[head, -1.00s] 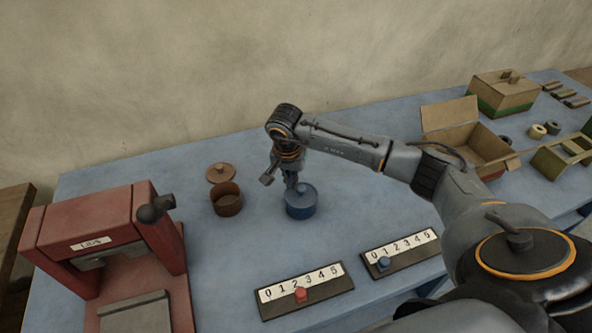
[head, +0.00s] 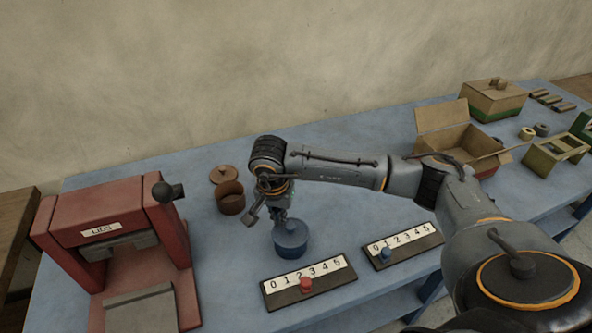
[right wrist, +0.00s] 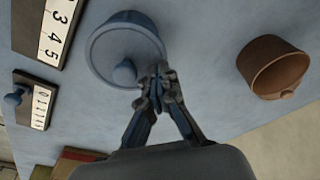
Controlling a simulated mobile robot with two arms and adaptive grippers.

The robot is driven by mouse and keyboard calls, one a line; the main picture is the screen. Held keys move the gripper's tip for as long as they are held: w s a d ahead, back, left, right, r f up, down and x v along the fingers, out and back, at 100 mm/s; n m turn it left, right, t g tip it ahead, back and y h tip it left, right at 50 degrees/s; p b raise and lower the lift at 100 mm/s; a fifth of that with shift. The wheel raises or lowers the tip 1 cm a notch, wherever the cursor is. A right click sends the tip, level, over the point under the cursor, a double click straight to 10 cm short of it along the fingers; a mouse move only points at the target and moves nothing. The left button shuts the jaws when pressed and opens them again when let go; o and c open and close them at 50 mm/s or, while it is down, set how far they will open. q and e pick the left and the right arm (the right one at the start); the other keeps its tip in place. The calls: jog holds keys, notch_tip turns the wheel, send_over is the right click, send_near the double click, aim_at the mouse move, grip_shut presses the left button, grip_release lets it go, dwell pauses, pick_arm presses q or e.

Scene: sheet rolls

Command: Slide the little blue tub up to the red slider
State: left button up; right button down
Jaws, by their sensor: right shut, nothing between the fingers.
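The little blue tub (head: 291,244), with a knobbed lid, stands upright just behind the left number board (head: 309,283). In the right wrist view the tub (right wrist: 108,50) sits very close to the board marked 3 4 5 (right wrist: 56,30). The red slider (head: 306,284) is on the board's front part, near the 2; it does not show in the wrist view. My right gripper (head: 281,215) is shut and empty, pointing down at the tub's far side. Its fingertips (right wrist: 157,86) are close by the lid's knob; contact is unclear. My left gripper is not in view.
A second board (head: 402,245) with a blue slider (head: 386,254) lies to the right. A brown tub (head: 231,199) and its lid (head: 223,174) are behind left. A red press (head: 115,235) stands left. An open carton (head: 445,140) is behind my right arm.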

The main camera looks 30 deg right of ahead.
jog(key=shift+d+r, duration=0.1)
jog(key=shift+r, duration=0.1)
jog(key=s+a+b, duration=0.1)
jog(key=s+a, duration=0.3)
jog(key=s+a+b, duration=0.1)
jog(key=s+a, duration=0.3)
jog(key=a, duration=0.1)
jog(key=shift+r+b, duration=0.2)
jog(key=shift+b, duration=0.2)
jog(key=shift+s, duration=0.1)
